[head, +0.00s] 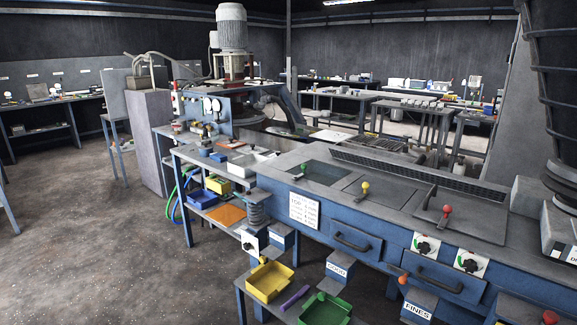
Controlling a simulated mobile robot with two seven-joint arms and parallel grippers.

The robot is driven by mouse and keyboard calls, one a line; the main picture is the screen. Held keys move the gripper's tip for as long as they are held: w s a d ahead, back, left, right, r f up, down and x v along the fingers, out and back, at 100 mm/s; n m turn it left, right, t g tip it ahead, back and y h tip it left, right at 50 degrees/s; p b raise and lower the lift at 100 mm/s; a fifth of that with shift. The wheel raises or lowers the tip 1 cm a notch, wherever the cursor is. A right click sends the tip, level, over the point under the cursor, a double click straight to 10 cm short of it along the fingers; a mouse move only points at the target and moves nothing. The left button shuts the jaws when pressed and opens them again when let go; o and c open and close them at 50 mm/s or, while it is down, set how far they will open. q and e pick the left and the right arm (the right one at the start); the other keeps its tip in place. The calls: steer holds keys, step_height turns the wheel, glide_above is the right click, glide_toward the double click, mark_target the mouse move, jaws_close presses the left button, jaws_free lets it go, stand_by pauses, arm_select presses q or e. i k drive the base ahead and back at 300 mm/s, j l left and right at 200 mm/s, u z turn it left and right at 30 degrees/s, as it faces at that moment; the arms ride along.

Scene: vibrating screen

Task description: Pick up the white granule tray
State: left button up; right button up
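A small white tray (241,169) sits on the side table left of the blue vibrating screen. It is small in the picture, and I cannot tell whether it holds granules. Blue and orange items stand close around it. Neither my left nor my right gripper is in view.
The blue screen machine (345,195) with colored knobs fills the middle and right. A yellow bin (270,281), a purple bar (295,298) and a green bin (326,309) are on a low shelf in front. The floor (80,240) at left is open.

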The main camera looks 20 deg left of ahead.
mark_target(249, 165)
steer(key=i+j+z, duration=0.1)
steer(key=j+z, duration=0.15)
steer(key=j, duration=0.15)
steer(key=i+j+z, duration=0.1)
steer(key=j+z, duration=0.2)
steer(key=j, duration=0.15)
steer(key=j+z, duration=0.3)
steer(key=j, duration=0.55)
steer(key=k+j+z, duration=0.15)
steer(key=j, duration=2.65)
steer(key=i, duration=0.1)
